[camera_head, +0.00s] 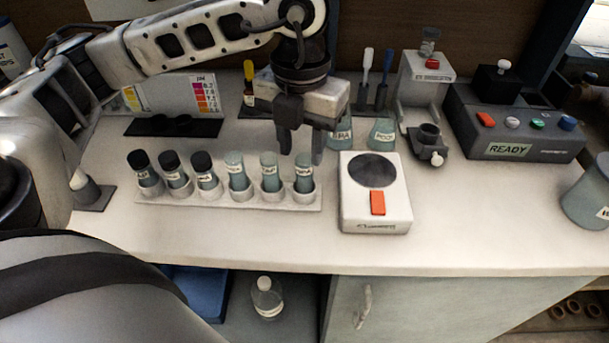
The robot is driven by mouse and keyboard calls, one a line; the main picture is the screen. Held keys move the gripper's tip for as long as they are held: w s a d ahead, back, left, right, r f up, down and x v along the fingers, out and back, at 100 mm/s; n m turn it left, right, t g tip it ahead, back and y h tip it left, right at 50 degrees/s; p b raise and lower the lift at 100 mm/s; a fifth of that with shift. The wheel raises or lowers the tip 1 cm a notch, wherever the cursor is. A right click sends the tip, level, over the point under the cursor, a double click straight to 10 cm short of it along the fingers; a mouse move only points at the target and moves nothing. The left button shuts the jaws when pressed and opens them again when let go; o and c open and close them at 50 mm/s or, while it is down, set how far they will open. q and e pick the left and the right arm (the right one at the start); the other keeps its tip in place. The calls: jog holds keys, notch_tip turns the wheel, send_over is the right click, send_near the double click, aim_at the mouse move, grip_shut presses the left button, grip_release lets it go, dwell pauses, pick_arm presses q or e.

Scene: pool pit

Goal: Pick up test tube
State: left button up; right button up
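Several test tubes stand in a white rack (228,201) on the counter. Three on the left, such as this dark-capped tube (174,174), have black caps. Three on the right, such as this pale-topped tube (269,172), are grey-green with small labels. My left gripper (300,145) hangs fingers-down above and behind the right end of the rack, near the rightmost tube (303,172). Its two dark fingers are apart with nothing visible between them. It appears not to touch any tube. My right gripper is not in view.
A white plate device (375,205) with an orange switch stands just right of the rack. Two labelled flasks (382,134) stand behind it. A dark READY box (515,125) is at the back right. The front counter strip (450,245) is clear.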

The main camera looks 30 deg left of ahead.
aim_at(304, 169)
pick_arm(q)
jog(key=shift+w+f+p, duration=0.15)
jog(key=shift+f+p, duration=0.15)
jog(key=shift+f, duration=1.2)
jog(key=shift+w+f+p, duration=0.15)
jog(key=shift+f+p, duration=0.15)
jog(key=shift+f, duration=1.2)
jog(key=c, duration=0.7)
